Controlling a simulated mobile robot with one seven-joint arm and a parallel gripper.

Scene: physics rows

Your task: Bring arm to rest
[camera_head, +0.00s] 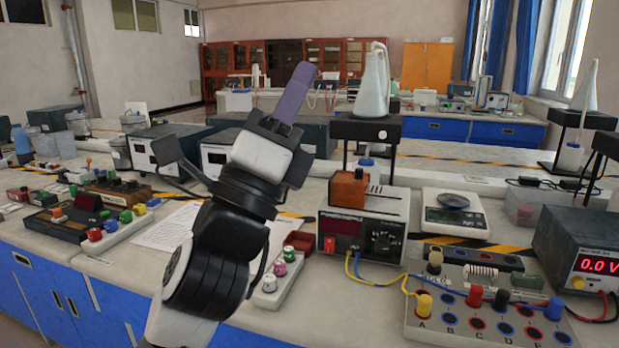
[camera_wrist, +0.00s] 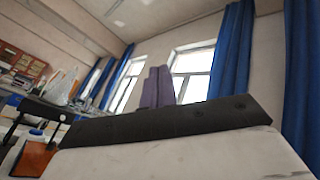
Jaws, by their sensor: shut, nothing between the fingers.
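My arm rises from the bottom of the head view, in front of the lab bench, with its end tilted up and slightly to the right. My gripper (camera_head: 301,72) has purple fingers held together, with nothing between them. The fingers are well above the bench top, left of the glass flask on the black stand. In the wrist view my gripper (camera_wrist: 158,72) shows two purple fingers close together, pointing up toward the windows. The arm hides part of the bench behind it.
A power supply (camera_head: 362,236) with an orange block (camera_head: 348,188) stands right of my arm. A flask (camera_head: 373,88) sits on a black stand (camera_head: 365,130). A scale (camera_head: 455,222), a socket board (camera_head: 480,322) and a red-display meter (camera_head: 580,250) are further right. Space above the bench looks open.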

